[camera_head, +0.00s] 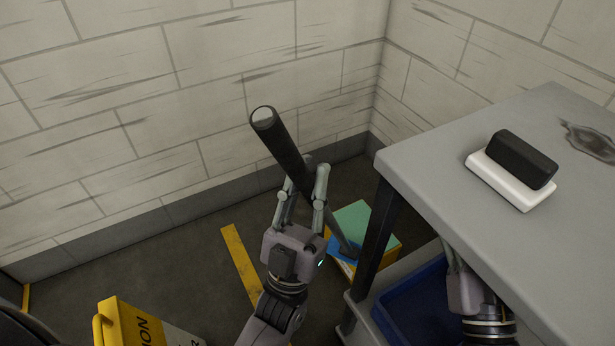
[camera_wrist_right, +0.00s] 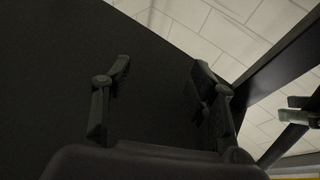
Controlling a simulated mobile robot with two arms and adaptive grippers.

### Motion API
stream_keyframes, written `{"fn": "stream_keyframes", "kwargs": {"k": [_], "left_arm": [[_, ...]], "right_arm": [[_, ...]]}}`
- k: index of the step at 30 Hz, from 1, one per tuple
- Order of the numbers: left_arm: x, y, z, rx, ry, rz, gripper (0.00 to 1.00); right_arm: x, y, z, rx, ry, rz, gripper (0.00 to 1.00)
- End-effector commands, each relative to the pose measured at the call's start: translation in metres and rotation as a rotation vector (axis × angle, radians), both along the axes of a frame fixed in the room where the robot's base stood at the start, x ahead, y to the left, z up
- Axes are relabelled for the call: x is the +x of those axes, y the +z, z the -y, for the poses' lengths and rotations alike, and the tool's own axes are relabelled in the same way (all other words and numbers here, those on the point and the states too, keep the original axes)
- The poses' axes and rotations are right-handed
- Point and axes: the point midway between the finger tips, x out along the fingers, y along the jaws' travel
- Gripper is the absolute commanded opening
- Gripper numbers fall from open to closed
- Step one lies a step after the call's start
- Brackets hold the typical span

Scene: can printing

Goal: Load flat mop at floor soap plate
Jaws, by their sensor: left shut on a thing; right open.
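The flat mop has a thick dark handle (camera_head: 280,142) that leans up and to the left, toward the wall. My left gripper (camera_head: 304,182) is shut around this handle, below its top end. The handle's lower end reaches a blue piece (camera_head: 338,246) that looks like the mop head. It lies at the left part of a teal-topped floor plate (camera_head: 365,221) with yellow edges; whether it rests on the plate is hard to tell. My right gripper, partly hidden by the table in the head view, shows open and empty in the wrist view (camera_wrist_right: 160,68).
A grey table (camera_head: 440,165) at the right carries a black and white eraser-like block (camera_head: 508,190). A dark table leg (camera_head: 376,240) stands close to the plate. A blue bin (camera_head: 410,308) sits under the table. A yellow caution sign (camera_head: 125,325) stands lower left.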

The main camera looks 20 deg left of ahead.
Motion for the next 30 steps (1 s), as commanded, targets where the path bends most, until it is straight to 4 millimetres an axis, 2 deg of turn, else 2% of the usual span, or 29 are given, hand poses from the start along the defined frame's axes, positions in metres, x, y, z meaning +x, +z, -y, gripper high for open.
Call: {"fn": "stream_keyframes", "kwargs": {"k": [1,30], "left_arm": [[0.0062,-0.0139,0.0031,0.013,-0.003,-0.040,0.00],[0.0062,-0.0176,0.0032,0.013,-0.003,-0.040,0.00]], "right_arm": [[-0.0002,-0.0009,-0.0001,0.001,0.000,0.003,0.53],[-0.0047,0.0078,-0.0002,0.016,0.003,0.058,0.53]]}}
